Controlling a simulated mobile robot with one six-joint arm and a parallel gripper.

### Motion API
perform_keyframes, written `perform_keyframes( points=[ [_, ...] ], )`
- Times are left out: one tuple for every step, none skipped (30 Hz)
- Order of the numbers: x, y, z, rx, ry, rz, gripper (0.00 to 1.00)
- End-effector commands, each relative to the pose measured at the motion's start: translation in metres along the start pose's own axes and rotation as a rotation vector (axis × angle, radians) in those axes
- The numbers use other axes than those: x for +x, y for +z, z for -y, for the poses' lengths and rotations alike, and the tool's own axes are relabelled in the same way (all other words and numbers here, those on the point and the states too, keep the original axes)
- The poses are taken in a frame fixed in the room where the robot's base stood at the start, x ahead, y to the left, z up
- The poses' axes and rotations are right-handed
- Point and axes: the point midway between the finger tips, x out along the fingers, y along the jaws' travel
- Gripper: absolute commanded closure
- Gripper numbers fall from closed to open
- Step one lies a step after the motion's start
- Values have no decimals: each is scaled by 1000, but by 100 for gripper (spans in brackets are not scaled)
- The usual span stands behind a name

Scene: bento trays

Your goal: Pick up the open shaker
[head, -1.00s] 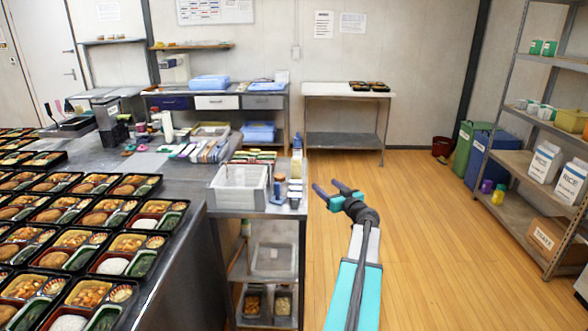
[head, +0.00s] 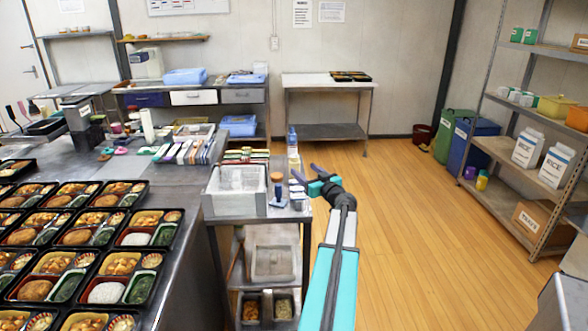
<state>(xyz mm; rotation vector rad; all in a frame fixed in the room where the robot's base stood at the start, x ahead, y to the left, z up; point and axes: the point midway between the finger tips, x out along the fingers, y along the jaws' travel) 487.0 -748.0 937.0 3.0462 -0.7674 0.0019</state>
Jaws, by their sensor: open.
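My gripper (head: 305,171), teal with dark fingers, is open and empty. It is at the right edge of the small metal cart (head: 260,214), with its fingers pointing left toward the small items there. A small blue container with a brown top (head: 278,193) stands right of the white bin. Small dark-and-white containers (head: 297,201) stand just below the fingers in the picture. They are too small to tell which is the open shaker. I cannot tell whether the fingers touch anything.
A white bin (head: 236,201) fills the cart's left part. A tall bottle (head: 293,150) stands behind the fingers. Filled bento trays (head: 75,235) cover the long steel counter at left. Wooden floor (head: 420,240) is clear to the right, before the shelving rack (head: 500,130).

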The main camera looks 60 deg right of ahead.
Motion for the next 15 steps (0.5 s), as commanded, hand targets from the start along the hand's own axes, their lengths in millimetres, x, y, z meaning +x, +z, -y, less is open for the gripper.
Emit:
perform_keyframes(
  points=[
    [0,0,-1,0,1,0,39],
    [-1,0,-2,0,2,0,39],
    [-1,0,-2,0,2,0,39],
    [-1,0,-3,0,3,0,39],
    [-1,0,-3,0,3,0,39],
    [0,0,-3,0,3,0,39],
    [0,0,-4,0,4,0,39],
    [1,0,-4,0,4,0,39],
    [3,-1,-4,0,4,0,39],
    [5,-1,-4,0,4,0,39],
    [7,-1,-4,0,3,0,39],
    [11,-1,-5,1,3,0,39],
    [14,-1,-5,1,3,0,39],
    [17,-1,-5,1,3,0,39],
    [21,-2,-5,1,2,0,39]
  ],
)
